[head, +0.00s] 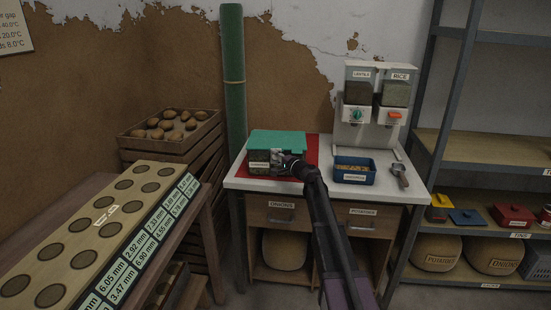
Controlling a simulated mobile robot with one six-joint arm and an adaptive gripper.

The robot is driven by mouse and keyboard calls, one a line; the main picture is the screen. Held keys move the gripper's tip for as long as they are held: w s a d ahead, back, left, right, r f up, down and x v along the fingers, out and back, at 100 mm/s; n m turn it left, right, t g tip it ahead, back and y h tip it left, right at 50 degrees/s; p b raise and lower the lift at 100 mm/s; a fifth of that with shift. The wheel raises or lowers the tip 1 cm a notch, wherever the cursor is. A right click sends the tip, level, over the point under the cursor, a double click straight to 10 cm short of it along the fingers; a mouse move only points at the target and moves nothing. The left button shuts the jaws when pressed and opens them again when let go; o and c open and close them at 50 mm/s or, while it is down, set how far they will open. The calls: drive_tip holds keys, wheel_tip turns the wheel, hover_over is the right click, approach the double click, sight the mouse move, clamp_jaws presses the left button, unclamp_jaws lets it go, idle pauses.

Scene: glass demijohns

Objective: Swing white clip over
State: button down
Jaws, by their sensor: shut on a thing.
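A container with a teal lid (278,139) and a paler, partly clear body (258,162) stands on a red mat (311,150) at the left of the white-topped cabinet. My gripper (278,160) is at the front of the container, just below the lid edge, with my arm reaching in from the lower right. It is shut on a small pale part there, which seems to be the white clip (276,153). The jaws cover most of that part, and its exact angle is too small to tell.
A blue bin (354,171), a metal scoop (400,174) and a two-hopper dispenser (376,105) stand right of the container. A green roll (233,80) stands behind left. A board with round holes (108,215) lies at left, shelving (480,150) at right.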

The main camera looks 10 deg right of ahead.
drive_tip(key=shift+f+b, duration=0.15)
drive_tip(key=shift+b, duration=0.25)
drive_tip(key=n+t+y+b, duration=0.1)
drive_tip(key=b, duration=0.1)
drive_tip(key=s+f+n+y+b, duration=0.1)
drive_tip(key=n+b, duration=0.1)
drive_tip(key=b, duration=0.1)
drive_tip(key=f+n+t+y+b, duration=0.1)
drive_tip(key=b, duration=0.1)
drive_tip(key=shift+s+a+n+t, duration=0.25)
drive_tip(key=shift+s+n+t, duration=0.05)
drive_tip(key=n+y+b, duration=0.1)
drive_tip(key=n+b, duration=0.1)
drive_tip(key=b, duration=0.1)
drive_tip(key=f+n+y+b, duration=0.1)
drive_tip(key=shift+s+n+y, duration=0.25)
drive_tip(key=shift+n+y, duration=0.05)
drive_tip(key=shift+s+f+n+y+b, duration=0.1)
drive_tip(key=shift+f+n+y+b, duration=0.1)
drive_tip(key=shift+n+y+b, duration=0.6)
drive_tip(key=shift+s+f+n+y+b, duration=0.15)
drive_tip(key=shift+n+y+b, duration=0.45)
drive_tip(key=shift+n, duration=0.3)
drive_tip(key=shift+g+y, duration=0.3)
drive_tip(key=shift+g, duration=0.1)
drive_tip(key=shift+c, duration=1.9)
unclamp_jaws()
drive_tip(key=shift+w, duration=0.1)
